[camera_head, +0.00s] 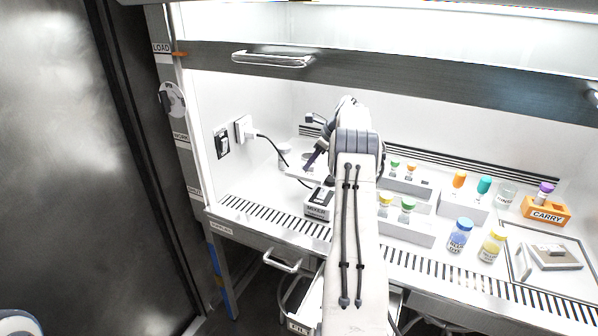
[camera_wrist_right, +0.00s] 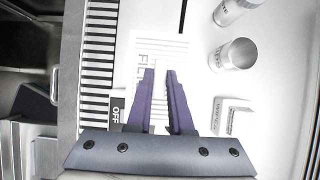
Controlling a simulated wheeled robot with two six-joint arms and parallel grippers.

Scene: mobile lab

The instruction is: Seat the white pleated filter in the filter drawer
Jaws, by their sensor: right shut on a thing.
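My right arm reaches into the lit hood, and its purple-fingered gripper (camera_head: 314,161) is near the back left. In the right wrist view the fingers (camera_wrist_right: 160,72) are nearly parallel, shut on the white pleated filter (camera_wrist_right: 172,46). The filter is a pale panel with fine lines and lettering starting "FIL"; the fingers hide part of it. In the head view it is a pale flat shape (camera_head: 300,172) beside the gripper, above the worktop. A drawer front with a metal handle (camera_head: 282,262) is under the worktop edge; I cannot tell whether it is the filter drawer. My left gripper is not in view.
A mixer (camera_head: 318,206) stands just below the gripper, its "OFF" panel (camera_wrist_right: 117,112) close to the fingers. A glass beaker (camera_wrist_right: 234,54) stands nearby. Racks of vials, loose jars (camera_head: 460,236) and an orange carrier (camera_head: 546,210) fill the right side. The raised sash (camera_head: 420,74) crosses above.

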